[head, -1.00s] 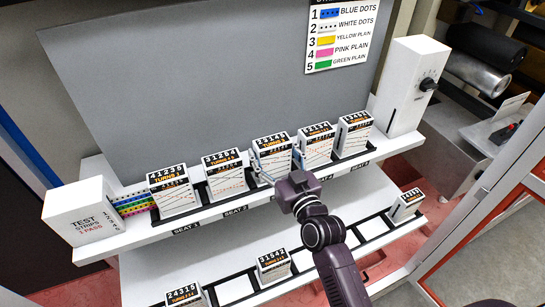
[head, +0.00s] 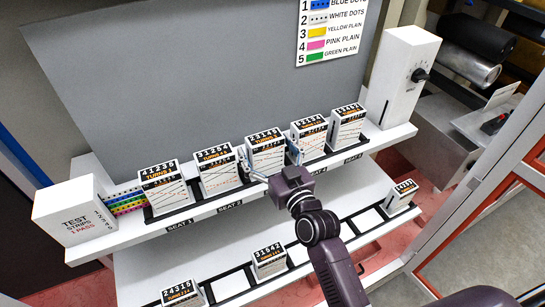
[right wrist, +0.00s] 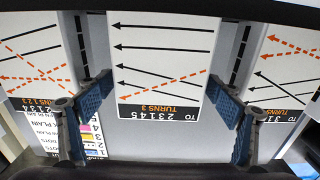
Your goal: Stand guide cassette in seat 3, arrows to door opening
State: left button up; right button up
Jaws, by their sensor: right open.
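The guide cassette 23145 (head: 267,152), a white block with black label and orange "TURNS 3", stands upright in the middle of the upper row, between the seat 2 and seat 4 places. The seat 3 label is hidden behind my right gripper (head: 271,162). In the right wrist view the cassette (right wrist: 160,60) appears upside down, its black and dashed orange arrows pointing to picture left. My right gripper (right wrist: 158,112) is open, one blue-padded finger on each side of the cassette, with gaps visible there. My left gripper is not in view.
Other cassettes stand close by: 31254 (head: 218,172) on the left and 52134 (head: 308,140) on the right. A test strips box (head: 75,217) and a white box with a dial (head: 402,75) flank the row. The lower rack (head: 231,284) holds several cassettes and empty places.

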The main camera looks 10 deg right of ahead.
jog(key=s+d+b, duration=0.2)
jog(key=s+b, duration=0.1)
jog(key=s, duration=0.8)
jog(key=shift+s, duration=0.35)
jog(key=shift+d, duration=0.1)
